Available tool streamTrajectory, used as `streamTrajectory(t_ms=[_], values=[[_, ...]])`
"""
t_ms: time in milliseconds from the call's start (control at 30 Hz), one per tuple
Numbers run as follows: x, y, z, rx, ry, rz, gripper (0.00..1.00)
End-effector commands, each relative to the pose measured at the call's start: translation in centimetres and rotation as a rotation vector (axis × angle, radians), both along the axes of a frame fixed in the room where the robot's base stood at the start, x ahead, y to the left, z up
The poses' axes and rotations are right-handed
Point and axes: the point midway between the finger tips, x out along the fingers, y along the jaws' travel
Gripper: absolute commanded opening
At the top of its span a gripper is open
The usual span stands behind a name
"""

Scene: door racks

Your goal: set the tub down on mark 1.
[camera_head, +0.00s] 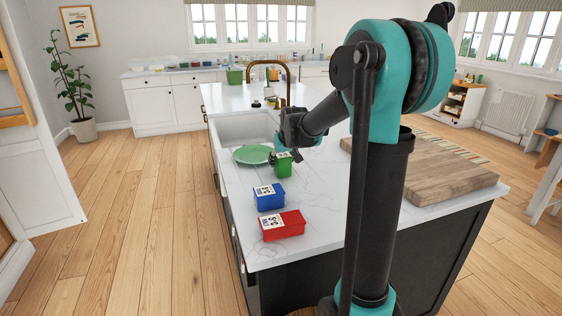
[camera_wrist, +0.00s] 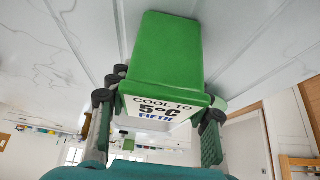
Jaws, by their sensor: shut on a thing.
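A green tub (camera_head: 285,169) is in my gripper (camera_head: 284,157) over the near part of the white island counter (camera_head: 320,205). In the wrist view the green tub (camera_wrist: 165,55) sits between my two fingers (camera_wrist: 158,110), which are shut on its sides. Its white lid label reads "COOL TO 5°C FIFTH". I cannot tell whether its base touches the counter. A blue tub (camera_head: 269,198) and a red tub (camera_head: 284,231), both with white labels, stand nearer on the counter. I cannot make out mark 1 in either view.
A green plate (camera_head: 250,155) lies just left of the held tub, near the sink (camera_head: 243,128). A brass tap (camera_head: 270,63) rises behind. A large wooden board (camera_head: 430,168) covers the right side of the counter. Bare counter lies right of the blue and red tubs.

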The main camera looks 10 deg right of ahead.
Motion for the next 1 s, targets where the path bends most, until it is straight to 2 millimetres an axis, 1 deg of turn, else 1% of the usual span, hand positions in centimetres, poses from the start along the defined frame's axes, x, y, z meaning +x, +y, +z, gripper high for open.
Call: streamTrajectory(t_ms=[33,167,200,467,567,667,767,1000], values=[[0.0,0.0,-0.1,0.000,0.000,0.000,0.52],[0.0,0.0,-0.1,0.000,0.000,0.000,0.68],[0.0,0.0,-0.1,0.000,0.000,0.000,0.70],[0.0,0.0,0.0,0.000,0.000,0.000,0.70],[-0.1,0.0,0.3,0.000,0.000,0.000,0.70],[-0.6,-0.1,1.1,0.000,0.000,0.000,0.70],[-1.4,-0.2,2.3,0.000,0.000,0.000,0.70],[-3.9,-0.7,6.2,0.000,0.000,0.000,0.70]])
